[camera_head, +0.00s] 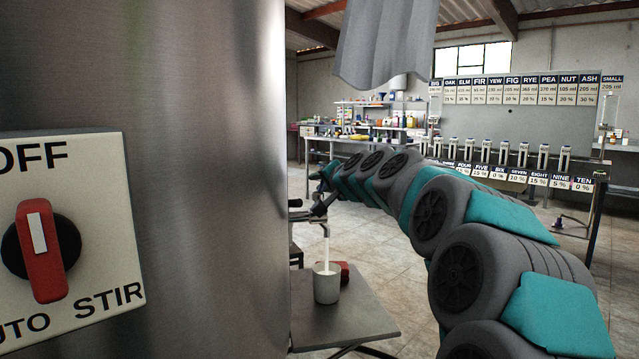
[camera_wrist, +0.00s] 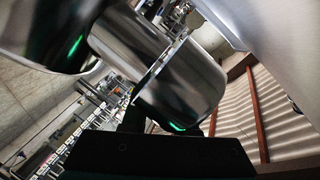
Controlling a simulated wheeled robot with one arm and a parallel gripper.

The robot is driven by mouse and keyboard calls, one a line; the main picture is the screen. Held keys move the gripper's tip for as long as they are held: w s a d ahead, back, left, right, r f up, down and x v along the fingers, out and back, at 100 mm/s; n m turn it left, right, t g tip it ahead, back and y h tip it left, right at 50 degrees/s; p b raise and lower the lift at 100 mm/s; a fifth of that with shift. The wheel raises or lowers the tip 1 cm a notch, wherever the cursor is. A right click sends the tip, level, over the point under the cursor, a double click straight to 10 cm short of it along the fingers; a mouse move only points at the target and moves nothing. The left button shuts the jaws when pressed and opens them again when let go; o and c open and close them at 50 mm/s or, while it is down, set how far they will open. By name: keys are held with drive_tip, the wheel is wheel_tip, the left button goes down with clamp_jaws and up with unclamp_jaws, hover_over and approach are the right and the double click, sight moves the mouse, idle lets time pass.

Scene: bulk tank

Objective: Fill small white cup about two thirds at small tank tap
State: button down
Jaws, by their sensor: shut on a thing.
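The small white cup (camera_head: 326,289) stands upright on a grey stand under the tank's tap (camera_head: 312,214). A white stream runs from the tap down into the cup. The level inside is not readable from here. My gripper (camera_head: 322,196) is at the tap, small and partly hidden by my arm, and is shut on what looks like the tap's handle. In the wrist view, shiny steel parts (camera_wrist: 182,85) fill the space before my gripper (camera_wrist: 165,122), and the held part is hard to make out.
The steel tank (camera_head: 215,200) fills the left, with a red switch knob (camera_head: 42,250) on its plate. A red object (camera_head: 344,271) lies behind the cup on the stand (camera_head: 352,318). A rack with labels (camera_head: 515,125) and a bench are farther back. Tiled floor lies between.

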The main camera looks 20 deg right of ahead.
idle(0.8)
drive_tip(key=shift+w+a+n+g+y+b, duration=0.2)
drive_tip(key=shift+a+n+y+b, duration=0.55)
drive_tip(key=shift+y, duration=0.3)
drive_tip(key=shift+w+a+n+g+y+b, duration=0.2)
drive_tip(key=shift+a+n+y+b, duration=0.4)
drive_tip(key=shift+n+y, duration=0.35)
drive_tip(key=shift+w+a+n+g+y+b, duration=0.2)
drive_tip(key=shift+a+n+y+b, duration=0.45)
drive_tip(key=shift+y, duration=0.45)
drive_tip(key=c, duration=0.7)
unclamp_jaws()
drive_tip(key=shift+s, duration=0.1)
drive_tip(key=shift+v, duration=3.85)
